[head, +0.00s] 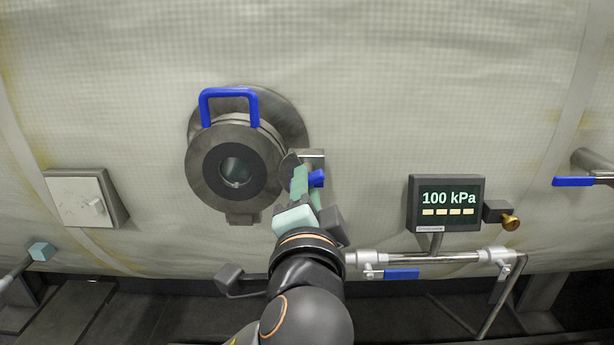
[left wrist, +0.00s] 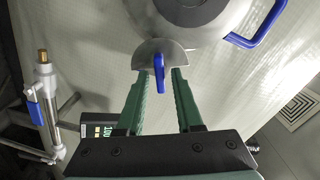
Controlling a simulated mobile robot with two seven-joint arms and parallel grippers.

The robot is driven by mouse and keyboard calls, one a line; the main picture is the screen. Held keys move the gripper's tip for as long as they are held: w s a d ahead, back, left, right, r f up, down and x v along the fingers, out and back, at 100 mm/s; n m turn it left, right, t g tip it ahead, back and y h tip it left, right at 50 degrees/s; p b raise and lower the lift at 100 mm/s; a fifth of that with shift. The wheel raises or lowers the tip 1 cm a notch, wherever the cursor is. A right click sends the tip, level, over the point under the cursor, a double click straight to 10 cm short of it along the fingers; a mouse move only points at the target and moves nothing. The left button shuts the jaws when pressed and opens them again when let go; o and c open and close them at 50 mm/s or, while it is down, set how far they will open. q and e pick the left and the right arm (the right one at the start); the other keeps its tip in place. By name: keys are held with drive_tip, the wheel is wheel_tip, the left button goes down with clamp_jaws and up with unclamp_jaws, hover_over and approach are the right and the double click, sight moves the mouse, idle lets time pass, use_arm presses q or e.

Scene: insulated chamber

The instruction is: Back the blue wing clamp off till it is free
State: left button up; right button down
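The blue wing clamp (head: 317,178) sits at the right side of the round port (head: 238,170), partly hidden by my left gripper (head: 305,182). In the left wrist view the blue wing (left wrist: 159,72) hangs at a grey half-round plate (left wrist: 162,52). The green fingers of my left gripper (left wrist: 163,73) are open, one on each side of the wing. Gaps show between the wing and both fingers, so they look apart from it. My right gripper is in neither view.
A blue handle (head: 228,94) arches over the port. A pressure display (head: 447,203) reading 100 kPa and a pipe with a blue lever (head: 401,274) stand right of my arm. A pale box (head: 82,199) is at left. Bare wall lies above.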

use_arm(q)
drive_tip(key=s, duration=0.6)
idle(0.5)
idle(0.3)
